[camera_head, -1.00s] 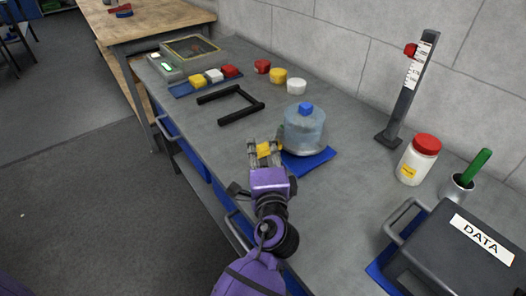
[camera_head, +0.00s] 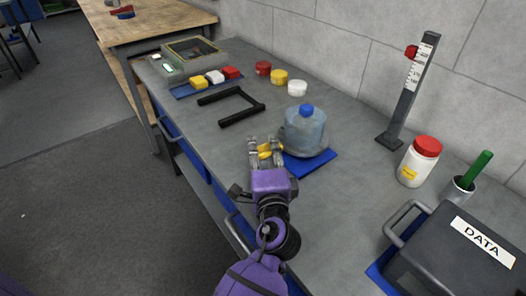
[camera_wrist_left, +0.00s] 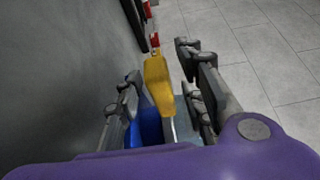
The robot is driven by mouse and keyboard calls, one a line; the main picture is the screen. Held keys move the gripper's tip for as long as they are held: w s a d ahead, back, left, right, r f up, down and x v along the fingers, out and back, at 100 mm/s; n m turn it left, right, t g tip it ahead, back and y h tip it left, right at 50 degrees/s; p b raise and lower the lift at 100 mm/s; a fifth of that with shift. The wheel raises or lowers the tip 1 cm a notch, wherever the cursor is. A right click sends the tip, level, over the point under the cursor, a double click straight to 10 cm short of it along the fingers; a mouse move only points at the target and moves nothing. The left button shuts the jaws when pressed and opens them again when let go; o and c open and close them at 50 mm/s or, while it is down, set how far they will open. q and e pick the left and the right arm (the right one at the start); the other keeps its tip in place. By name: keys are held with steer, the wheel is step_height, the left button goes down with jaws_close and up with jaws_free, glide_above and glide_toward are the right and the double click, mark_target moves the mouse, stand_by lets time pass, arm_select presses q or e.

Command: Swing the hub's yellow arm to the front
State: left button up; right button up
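The hub (camera_head: 304,134) is a clear, bluish drum with a blue cap, standing upright on a blue mat (camera_head: 322,164) on the grey bench. Its yellow arm (camera_head: 265,150) sticks out on the left side, towards my left gripper (camera_head: 266,150). In the left wrist view the yellow arm (camera_wrist_left: 158,84) lies between the two fingers of the left gripper (camera_wrist_left: 163,90), with a gap visible on both sides. The left gripper is open around it. The hub is mostly hidden there. My right gripper is in neither view.
A black U-shaped bracket (camera_head: 230,105) lies behind the gripper. Coloured blocks on a blue strip (camera_head: 182,92), round pieces (camera_head: 279,77) and a scale post (camera_head: 408,92) stand farther back. A red-lidded jar (camera_head: 418,162) and DATA case (camera_head: 455,255) are at the right.

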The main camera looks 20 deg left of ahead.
arm_select(q)
steer(key=v, duration=0.7)
steer(key=shift+s+d, duration=0.15)
steer(key=shift+s, duration=0.1)
